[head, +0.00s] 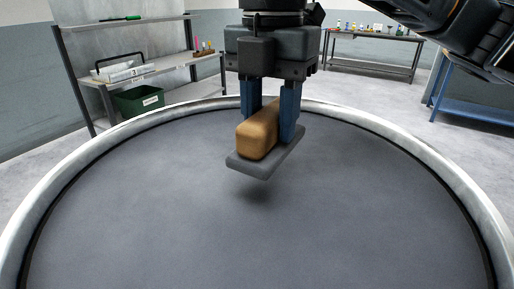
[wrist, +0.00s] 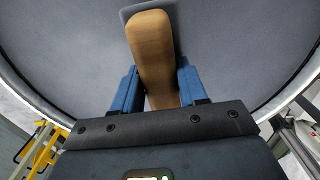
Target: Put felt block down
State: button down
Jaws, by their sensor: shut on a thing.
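The felt block (head: 257,136) has a tan, rounded wooden grip on a flat grey pad (head: 262,166). My gripper (head: 271,122) points down with its two blue fingers shut on the sides of the grip. The block hangs over the round table (head: 130,215), a wide dark grey disc with a pale metal rim. A soft shadow lies on the disc below the pad, so the block appears a little above it. In the wrist view the block (wrist: 152,45) sits between the fingers (wrist: 157,88), and the pad is mostly hidden behind the grip.
The disc is bare, with free room all round the block. Its raised rim (head: 474,200) circles it. Beyond stand a shelf rack (head: 165,65) with a green bin (head: 138,100) at the left, a bench (head: 372,66) with small items at the back, and a blue-framed table (head: 468,110) at the right.

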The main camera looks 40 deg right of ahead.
aim_at(263, 114)
jog(key=shift+a+f, duration=0.5)
jog(key=shift+a, duration=0.4)
jog(key=shift+f, duration=0.25)
jog(key=shift+a+f+p, duration=0.1)
jog(key=shift+f+p, duration=0.35)
jog(key=shift+f, duration=1.2)
jog(key=shift+f, duration=0.15)
jog(key=c, duration=0.6)
grip_release()
jog(key=shift+w+f+b, duration=0.1)
jog(key=shift+f+b, duration=0.05)
jog(key=shift+b, duration=0.25)
jog(key=r, duration=0.8)
jog(key=shift+s+d, duration=0.3)
